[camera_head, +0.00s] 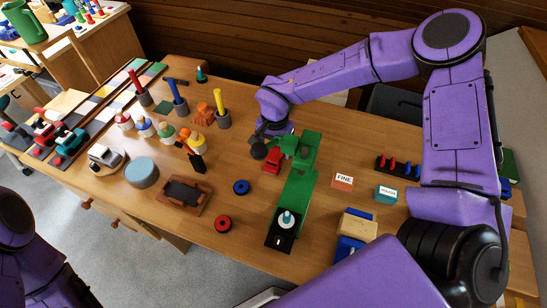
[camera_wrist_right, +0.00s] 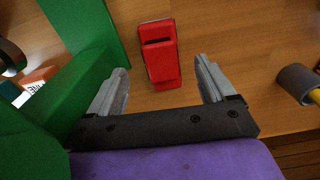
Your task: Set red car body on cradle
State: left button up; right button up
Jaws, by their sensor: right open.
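The red car body (camera_head: 272,161) lies on the bench just left of a green machine; in the right wrist view the red block (camera_wrist_right: 160,58) sits beyond the fingertips, roughly between their lines. My right gripper (camera_wrist_right: 165,82) is open and empty, with its two grey fingers apart and not touching the car body. In the head view the right gripper (camera_head: 265,148) is right beside the car body, its fingers partly hidden. A brown wooden frame with a dark top (camera_head: 184,192), perhaps the cradle, lies to the left. My left gripper is out of view.
The green machine (camera_head: 298,185) stands close beside the right gripper; its green side (camera_wrist_right: 85,30) also fills the wrist view's left. A blue ring (camera_head: 241,187) and a red ring (camera_head: 223,224) lie between frame and machine. A grey-blue disc (camera_head: 142,172) stands farther left.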

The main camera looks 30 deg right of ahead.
aim_at(274, 156)
notch_tip(274, 156, down, 6)
jog(key=shift+f+p, duration=0.1)
jog(key=shift+p, duration=0.2)
jog(key=shift+a, duration=0.1)
jog(key=c, duration=1.2)
jog(key=shift+o, duration=0.2)
jog(key=shift+r, duration=0.25)
